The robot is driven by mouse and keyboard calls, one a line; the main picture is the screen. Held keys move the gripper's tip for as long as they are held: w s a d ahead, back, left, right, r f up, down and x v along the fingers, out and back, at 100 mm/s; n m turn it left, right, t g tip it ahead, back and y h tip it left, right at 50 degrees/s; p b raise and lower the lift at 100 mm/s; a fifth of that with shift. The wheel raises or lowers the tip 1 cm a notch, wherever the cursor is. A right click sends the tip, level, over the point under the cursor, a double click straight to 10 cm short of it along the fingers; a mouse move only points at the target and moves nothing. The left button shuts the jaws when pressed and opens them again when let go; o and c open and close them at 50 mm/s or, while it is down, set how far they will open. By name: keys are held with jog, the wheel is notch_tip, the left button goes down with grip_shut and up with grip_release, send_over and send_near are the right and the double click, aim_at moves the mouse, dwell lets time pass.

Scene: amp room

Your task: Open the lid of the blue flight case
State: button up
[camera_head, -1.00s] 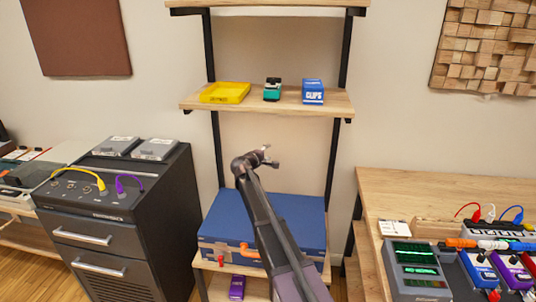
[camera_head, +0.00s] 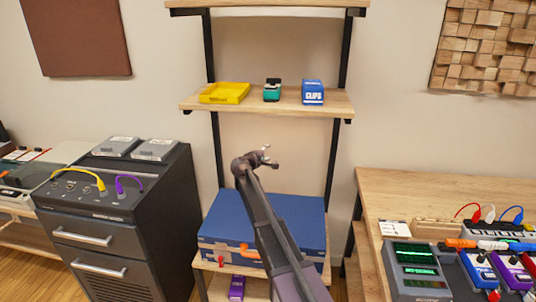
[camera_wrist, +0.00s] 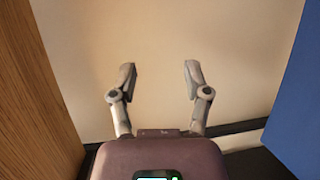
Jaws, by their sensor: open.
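The blue flight case (camera_head: 226,222) lies on a lower wooden shelf of the rack, its lid down. An orange handle (camera_head: 249,252) and a red part show on its front, and my arm hides part of its middle and right side. My gripper (camera_head: 271,156) is above the case and below the upper shelf. In the wrist view my gripper (camera_wrist: 160,75) has its fingers spread with nothing between them, facing the pale wall. A blue surface, likely the case lid (camera_wrist: 295,110), stands at the right edge there, apart from the fingers.
The upper shelf (camera_head: 190,101) holds a yellow tray (camera_head: 224,93), a teal item (camera_head: 272,90) and a blue clips box (camera_head: 313,92). Black rack posts flank the case. A dark drawer cabinet (camera_head: 160,220) stands left, and a wooden bench (camera_head: 440,188) with pedals right.

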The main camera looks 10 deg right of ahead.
jog(key=shift+s, duration=0.1)
jog(key=c, duration=0.5)
jog(key=shift+s+d+f, duration=0.15)
jog(key=shift+s+d, duration=0.05)
jog(key=shift+s, duration=0.1)
grip_shut()
jog(key=s+d+f+m+g+y, duration=0.1)
jog(key=s+d+f+m+g, duration=0.2)
jog(key=s, duration=0.5)
jog(key=s+d+f+m+g+y, duration=0.15)
jog(key=s+f, duration=0.25)
jog(key=s, duration=0.4)
jog(key=s+d+f+m+g+y, duration=0.1)
jog(key=s+f+m+g, duration=0.25)
jog(key=s, duration=0.35)
jog(key=s+a+f+m+g+y, duration=0.1)
jog(key=s+a+f+g+y, duration=0.1)
jog(key=s, duration=0.8)
jog(key=s+a+f+m+g+y, duration=0.1)
jog(key=s+y, duration=0.4)
jog(key=s, duration=0.6)
jog(key=a+f+g, duration=0.1)
jog(key=a+f, duration=0.1)
jog(key=shift+s+a+m, duration=0.3)
jog(key=shift+a, duration=0.05)
jog(key=shift+a, duration=0.1)
